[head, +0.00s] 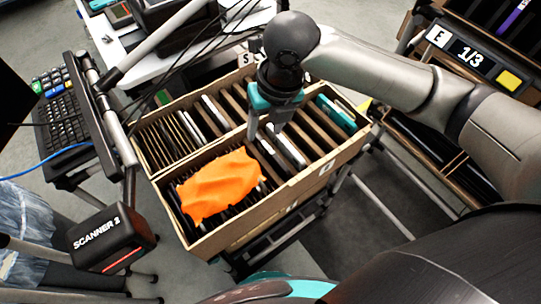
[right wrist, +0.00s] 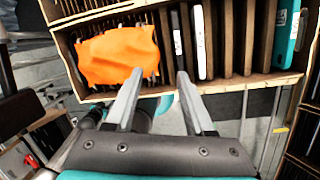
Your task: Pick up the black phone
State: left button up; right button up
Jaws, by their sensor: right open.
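My right gripper (head: 268,130) reaches down from the top over the divided carton (head: 262,213). In the right wrist view its two fingers (right wrist: 160,74) are apart, with nothing between them, at the carton's near edge. Dark slim devices stand on edge in the slots; a black one (right wrist: 187,38) shows between a device with a white label (right wrist: 177,40) and a white phone (right wrist: 199,42). I cannot tell for sure which dark device is the black phone. My left gripper is not in view.
An orange cloth (head: 220,185) covers the carton's left slots. A teal device (head: 336,112) stands at the right end. A scanner (head: 112,238) and its poles stand at the left. A rack (head: 478,60) marked 1/3 is at the upper right.

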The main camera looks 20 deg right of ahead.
jog(key=w+d+r+n, duration=0.1)
jog(key=d+r+n, duration=0.1)
jog(key=d+n, duration=0.1)
jog(key=h+b, duration=0.1)
jog(key=b, duration=0.1)
send_over(271, 151)
jog(key=f, duration=1)
jog(key=shift+s+d, duration=0.35)
jog(key=shift+s, duration=0.05)
jog(key=shift+w+a+f+b, duration=0.1)
jog(key=shift+f+b, duration=0.15)
jog(key=shift+f, duration=0.65)
jog(key=shift+w+a+f+b, duration=0.15)
jog(key=shift+f+b, duration=0.1)
jog(key=shift+f, duration=0.65)
jog(key=shift+w+a+f+b, duration=0.1)
jog(key=shift+f+b, duration=0.15)
jog(key=shift+f, duration=0.65)
grip_shut()
jog(key=shift+r, duration=0.1)
